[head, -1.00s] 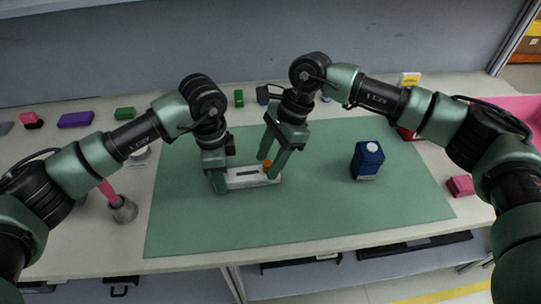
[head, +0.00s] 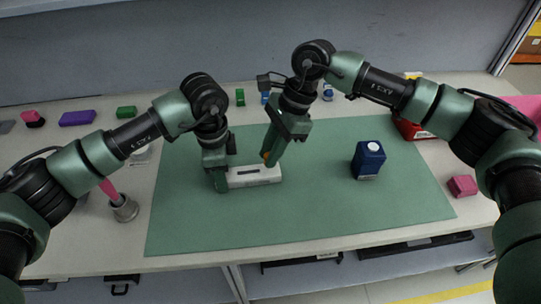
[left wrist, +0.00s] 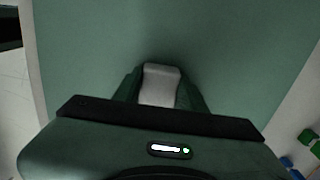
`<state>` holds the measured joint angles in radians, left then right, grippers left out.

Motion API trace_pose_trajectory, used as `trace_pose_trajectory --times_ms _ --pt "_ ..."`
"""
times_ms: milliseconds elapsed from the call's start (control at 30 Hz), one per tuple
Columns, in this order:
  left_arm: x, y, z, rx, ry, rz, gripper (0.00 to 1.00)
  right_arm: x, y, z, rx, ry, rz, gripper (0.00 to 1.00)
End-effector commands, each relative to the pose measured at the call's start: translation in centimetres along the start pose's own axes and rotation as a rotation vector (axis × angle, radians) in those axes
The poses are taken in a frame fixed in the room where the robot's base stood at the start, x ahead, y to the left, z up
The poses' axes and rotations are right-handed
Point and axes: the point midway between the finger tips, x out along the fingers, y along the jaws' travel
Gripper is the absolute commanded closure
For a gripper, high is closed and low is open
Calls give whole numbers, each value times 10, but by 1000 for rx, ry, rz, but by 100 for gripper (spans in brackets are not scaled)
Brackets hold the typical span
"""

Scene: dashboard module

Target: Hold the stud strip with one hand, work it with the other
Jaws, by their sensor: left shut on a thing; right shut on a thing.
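The stud strip (head: 262,179) is a pale white-grey bar with a dark slot on its face, low over or on the green mat. My left gripper (head: 221,187) is shut on its left end; the left wrist view shows the pale end (left wrist: 160,84) between the fingers. My right gripper (head: 269,163) is over the strip's right part, shut on a small orange piece that is mostly hidden by its fingers. Whether that piece touches the strip cannot be told.
A dark blue box (head: 367,160) with a white cap stands on the green mat (head: 330,215) to the right. A grey cup (head: 124,209) with a pink-handled tool stands at the left. A pink block (head: 462,186) lies at the right. The mat's front is clear.

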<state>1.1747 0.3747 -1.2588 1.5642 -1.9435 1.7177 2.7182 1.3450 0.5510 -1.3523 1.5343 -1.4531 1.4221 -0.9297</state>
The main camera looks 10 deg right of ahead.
Motion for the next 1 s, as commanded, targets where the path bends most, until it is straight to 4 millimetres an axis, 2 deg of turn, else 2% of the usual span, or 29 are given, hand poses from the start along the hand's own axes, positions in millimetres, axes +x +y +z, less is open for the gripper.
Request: trace_pose_trajectory --times_ms 400,767,800,867,900,1000 --pt "0 0 0 0 -1 1 100 -31 0 13 0 0 -2 100" --pt "0 0 0 0 -1 1 100 -36 0 15 0 1 0 100" --pt "0 0 0 0 -1 1 53 -36 0 15 0 1 0 100" --pt "0 0 0 0 -1 1 37 -36 0 15 0 1 0 100" --pt "0 0 0 0 -1 1 34 -36 0 15 0 1 0 100" --pt "0 0 0 0 0 1 34 -36 0 15 0 1 0 100"
